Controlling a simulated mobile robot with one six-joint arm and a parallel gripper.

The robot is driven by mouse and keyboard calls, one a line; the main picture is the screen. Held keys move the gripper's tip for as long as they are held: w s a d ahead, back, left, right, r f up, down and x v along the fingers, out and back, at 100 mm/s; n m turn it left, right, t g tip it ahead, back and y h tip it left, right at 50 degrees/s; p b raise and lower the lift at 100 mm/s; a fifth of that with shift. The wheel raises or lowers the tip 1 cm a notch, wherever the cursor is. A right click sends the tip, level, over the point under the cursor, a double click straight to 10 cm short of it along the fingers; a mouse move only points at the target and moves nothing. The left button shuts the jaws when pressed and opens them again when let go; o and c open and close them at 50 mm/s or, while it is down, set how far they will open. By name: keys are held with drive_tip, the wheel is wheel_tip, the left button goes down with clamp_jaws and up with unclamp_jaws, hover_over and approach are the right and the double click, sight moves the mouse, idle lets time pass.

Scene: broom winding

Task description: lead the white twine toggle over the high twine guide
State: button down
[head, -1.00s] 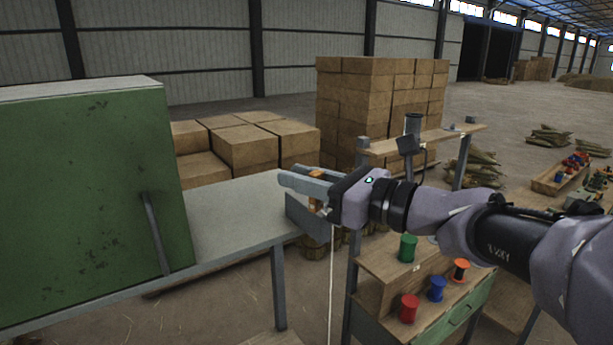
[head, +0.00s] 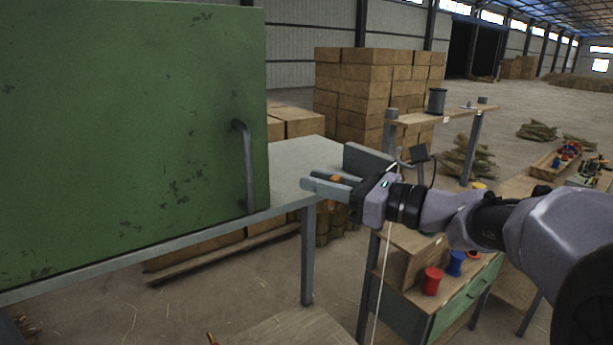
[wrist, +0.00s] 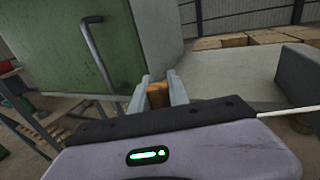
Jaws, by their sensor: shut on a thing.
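My gripper (head: 330,187) is shut on a small orange-brown toggle (wrist: 158,94). The toggle sits between the two grey fingers and shows as a small orange patch in the head view (head: 337,179). The gripper is above the near right part of the grey table, left of an upright grey plate. White twine (head: 378,300) hangs from near my wrist down past the shelf unit. It also shows as a white line at the right in the wrist view (wrist: 290,112). I cannot tell which part is the high twine guide.
A green cabinet (head: 120,130) with a handle stands left on the table (head: 285,170). The upright grey plate (head: 367,160) is at the table's right end. A high wooden shelf (head: 450,116) carries a dark spool (head: 437,100). Red (head: 432,280) and blue spools sit lower.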

drive_tip(key=s+a+f+b, duration=0.2)
drive_tip(key=f+b, duration=1.1)
drive_tip(key=f, duration=0.3)
drive_tip(key=s+a+f+b, duration=0.2)
drive_tip(key=a+f+b, duration=0.1)
drive_tip(key=f+b, duration=1)
drive_tip(key=s+a+f+b, duration=0.2)
drive_tip(key=f+b, duration=1.1)
drive_tip(key=f, duration=0.7)
drive_tip(key=shift+s+a, duration=0.4)
drive_tip(key=shift+a, duration=0.05)
drive_tip(key=shift+f, duration=0.1)
